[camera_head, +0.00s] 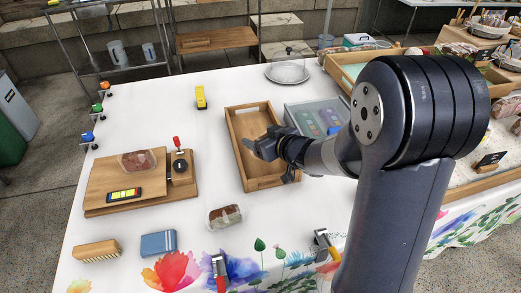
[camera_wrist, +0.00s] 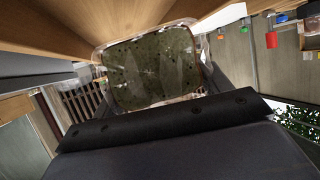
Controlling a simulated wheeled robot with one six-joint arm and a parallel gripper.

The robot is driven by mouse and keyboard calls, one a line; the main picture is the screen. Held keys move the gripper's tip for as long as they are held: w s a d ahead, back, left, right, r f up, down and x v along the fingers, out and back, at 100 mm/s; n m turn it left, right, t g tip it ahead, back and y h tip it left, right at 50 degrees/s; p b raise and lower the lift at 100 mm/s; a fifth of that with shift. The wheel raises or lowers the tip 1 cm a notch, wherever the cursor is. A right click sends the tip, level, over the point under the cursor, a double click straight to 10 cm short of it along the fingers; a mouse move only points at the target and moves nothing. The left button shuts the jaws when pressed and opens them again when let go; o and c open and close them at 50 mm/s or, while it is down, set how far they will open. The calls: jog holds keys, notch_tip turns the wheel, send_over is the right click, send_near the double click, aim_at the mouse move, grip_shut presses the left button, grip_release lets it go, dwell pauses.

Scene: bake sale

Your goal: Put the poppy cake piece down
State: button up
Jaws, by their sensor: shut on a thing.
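My gripper (camera_head: 264,147) is low over the wooden tray (camera_head: 233,150) in the middle of the table, at the tray's right side in the head view. In the wrist view it is shut on the poppy cake piece (camera_wrist: 152,66), a dark speckled slice in clear wrap, held between the two fingers. Wooden walls (camera_wrist: 65,20) stand close around the piece in that view. I cannot tell whether the piece touches the tray floor. In the head view the gripper hides the piece.
A wrapped cake piece (camera_head: 137,160) lies on the wooden board (camera_head: 100,185) at left, beside a dial scale (camera_head: 180,168). Another wrapped piece (camera_head: 225,216) lies in front of the tray. A grey case (camera_head: 315,115) stands right of the tray. A yellow item (camera_head: 201,97) stands behind. Clear cloth lies left of the tray.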

jog(key=shift+f+b, duration=0.7)
jog(key=shift+f, duration=1.45)
jog(key=shift+f, duration=0.2)
jog(key=o, duration=0.4)
jog(key=shift+s+d+r, duration=0.2)
jog(key=shift+d+r, duration=0.05)
jog(key=shift+r, duration=0.15)
jog(key=p+v, duration=0.2)
jog(key=v, duration=0.8)
jog(key=shift+s+d+r, duration=0.15)
jog(key=shift+s+d, duration=0.2)
jog(key=shift+s, duration=0.25)
